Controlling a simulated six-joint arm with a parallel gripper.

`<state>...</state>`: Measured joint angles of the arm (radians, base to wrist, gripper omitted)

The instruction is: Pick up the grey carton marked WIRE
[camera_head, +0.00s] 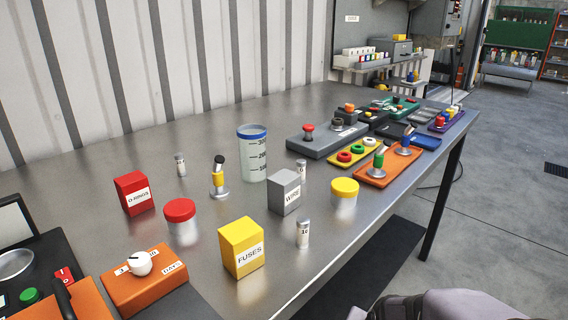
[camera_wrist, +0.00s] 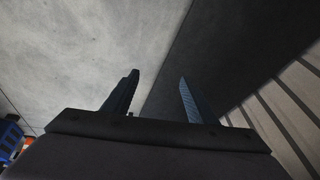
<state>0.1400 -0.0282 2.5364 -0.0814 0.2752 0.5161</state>
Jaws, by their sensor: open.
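The grey carton (camera_head: 284,191) marked WIRE stands upright on the metal table (camera_head: 330,245), near its middle in the head view. Its label faces right and toward the camera. My gripper (camera_wrist: 156,90) shows in the wrist view, its two dark fingers apart with nothing between them. Behind the fingers are a pale grey surface and a dark one. The carton does not show in the wrist view.
Close around the carton stand a beaker (camera_head: 252,153), a yellow-lidded jar (camera_head: 344,194), a yellow FUSES carton (camera_head: 241,247), a red-lidded jar (camera_head: 182,222) and small labelled cylinders (camera_head: 303,233). A red O-RINGS carton (camera_head: 133,193) is left. Panels with levers (camera_head: 385,168) fill the far right.

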